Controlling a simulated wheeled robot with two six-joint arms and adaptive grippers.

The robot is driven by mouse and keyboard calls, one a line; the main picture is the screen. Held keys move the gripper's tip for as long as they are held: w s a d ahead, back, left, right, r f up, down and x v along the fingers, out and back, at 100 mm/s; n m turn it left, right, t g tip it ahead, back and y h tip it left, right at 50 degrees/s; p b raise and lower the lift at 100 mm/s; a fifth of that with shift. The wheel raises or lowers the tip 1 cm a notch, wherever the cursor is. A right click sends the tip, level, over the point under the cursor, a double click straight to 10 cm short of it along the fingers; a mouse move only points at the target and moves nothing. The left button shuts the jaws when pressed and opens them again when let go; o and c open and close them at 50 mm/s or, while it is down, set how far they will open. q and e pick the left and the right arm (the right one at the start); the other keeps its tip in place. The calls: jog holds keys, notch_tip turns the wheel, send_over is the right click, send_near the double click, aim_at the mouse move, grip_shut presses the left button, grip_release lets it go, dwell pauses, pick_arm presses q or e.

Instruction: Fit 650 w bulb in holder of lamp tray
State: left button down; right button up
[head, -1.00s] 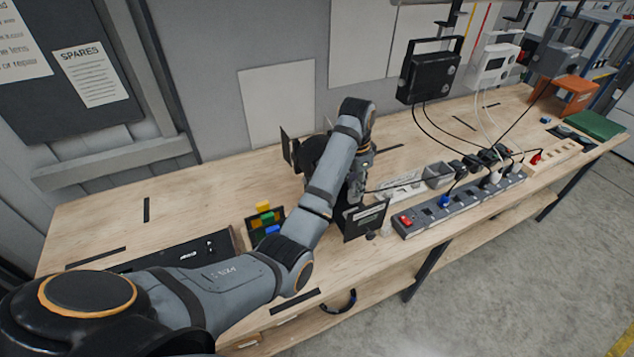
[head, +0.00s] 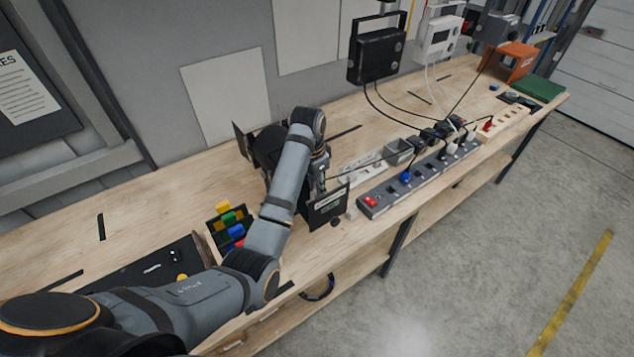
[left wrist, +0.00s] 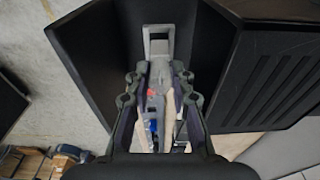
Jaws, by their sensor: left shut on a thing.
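The black lamp (head: 265,148) stands on the bench with its flaps spread, partly hidden behind my left arm. My left gripper (head: 318,172) is on the lamp's right side, close to a labelled black flap (head: 327,208). In the left wrist view, my left gripper (left wrist: 158,78) is shut on a grey piece with a square loop (left wrist: 158,32), which looks like the lamp tray. Black lamp panels (left wrist: 270,70) flank it. I cannot make out the 650 W bulb or the holder. My right gripper is not in view.
A black rack with coloured blocks (head: 228,217) stands left of my forearm. A grey power strip (head: 425,178) with plugs and cables lies along the right front edge. Beyond it are an orange stand (head: 513,60) and a green mat (head: 537,89). Bare bench lies left of the lamp.

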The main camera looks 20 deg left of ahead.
pick_arm(q)
jog(key=shift+f, duration=1.05)
dwell(1.3)
jog(key=c, duration=1.1)
grip_release()
